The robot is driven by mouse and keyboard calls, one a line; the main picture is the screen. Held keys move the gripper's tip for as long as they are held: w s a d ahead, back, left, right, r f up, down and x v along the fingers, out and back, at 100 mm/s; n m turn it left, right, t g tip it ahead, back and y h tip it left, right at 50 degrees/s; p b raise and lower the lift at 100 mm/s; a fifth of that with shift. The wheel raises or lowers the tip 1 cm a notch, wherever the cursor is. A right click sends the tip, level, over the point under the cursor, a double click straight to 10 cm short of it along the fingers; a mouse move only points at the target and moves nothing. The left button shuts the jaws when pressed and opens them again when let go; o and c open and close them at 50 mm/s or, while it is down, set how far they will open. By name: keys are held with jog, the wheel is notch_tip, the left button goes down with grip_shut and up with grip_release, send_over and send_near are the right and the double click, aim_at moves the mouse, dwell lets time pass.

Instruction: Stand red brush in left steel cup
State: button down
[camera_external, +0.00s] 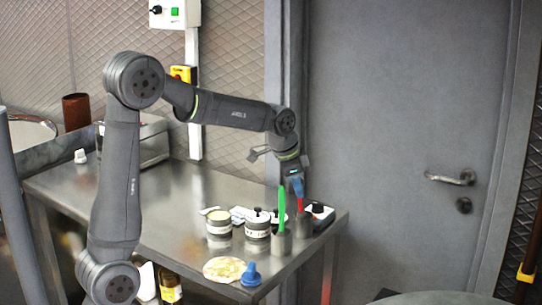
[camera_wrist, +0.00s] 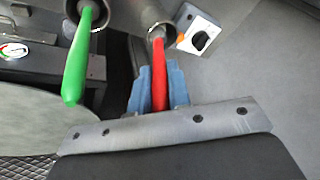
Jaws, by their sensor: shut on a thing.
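The red brush (camera_external: 300,204) is upright at the right steel cup (camera_external: 303,224), and its lower end appears to be inside the cup's mouth. My gripper (camera_external: 296,187) is above that cup, its blue fingers shut on the red brush's handle. In the wrist view the red handle (camera_wrist: 159,85) lies between the blue fingers (camera_wrist: 158,90), and its far end meets the rim of the right cup (camera_wrist: 150,14). The left steel cup (camera_external: 280,243) holds a green brush (camera_external: 282,208), which also shows in the wrist view (camera_wrist: 76,62).
A switch box (camera_external: 319,214) is close at the right cup's right, near the table edge.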

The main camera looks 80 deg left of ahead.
jog(key=c, duration=1.3)
grip_release()
jog(key=shift+r, duration=0.1)
jog(key=v, duration=1.7)
jog(key=shift+s+r, duration=0.1)
jog(key=shift+s, duration=0.05)
jog(key=x, duration=1.7)
jog(key=shift+f, duration=0.25)
jog(key=shift+r, duration=0.3)
